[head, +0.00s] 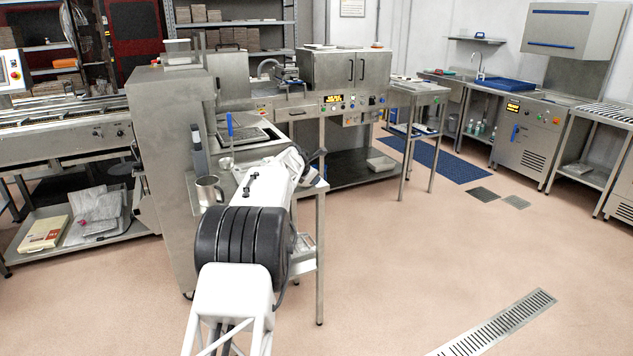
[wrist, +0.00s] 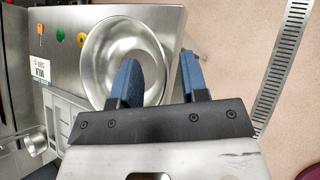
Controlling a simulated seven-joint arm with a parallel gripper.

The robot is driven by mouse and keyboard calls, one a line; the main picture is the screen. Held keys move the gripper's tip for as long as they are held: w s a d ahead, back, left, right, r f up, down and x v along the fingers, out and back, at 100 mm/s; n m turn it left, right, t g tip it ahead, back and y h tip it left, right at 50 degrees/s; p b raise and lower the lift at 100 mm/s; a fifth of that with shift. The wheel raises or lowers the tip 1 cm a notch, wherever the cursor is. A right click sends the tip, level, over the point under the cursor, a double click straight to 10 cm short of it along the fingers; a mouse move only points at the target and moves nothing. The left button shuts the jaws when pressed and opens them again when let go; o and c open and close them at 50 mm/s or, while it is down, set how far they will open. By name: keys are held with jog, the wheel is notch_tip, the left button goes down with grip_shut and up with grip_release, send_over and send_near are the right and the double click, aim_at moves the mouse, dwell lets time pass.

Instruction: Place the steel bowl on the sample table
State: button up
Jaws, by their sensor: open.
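The steel bowl (wrist: 97,55) is a wide, shiny round bowl on a steel surface (wrist: 60,18) in the wrist view. My gripper (wrist: 158,58) is open, with two blue fingers apart. In the picture the left finger overlaps the bowl's inside and the right finger lies outside it, with the right rim between them. I cannot tell whether they touch it. In the head view my arm reaches over a small steel table (head: 319,240) and hides the bowl. A steel side table (head: 425,88) stands beyond the control counter; I see no label naming the sample table.
A steel jug (head: 209,190) stands left of my arm. A tall steel cabinet (head: 170,150) rises beside it. The control counter (head: 350,105) stands behind. Small orange, green and yellow items lie left of the bowl.

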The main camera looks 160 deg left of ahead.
jog(key=shift+x, duration=0.95)
grip_shut()
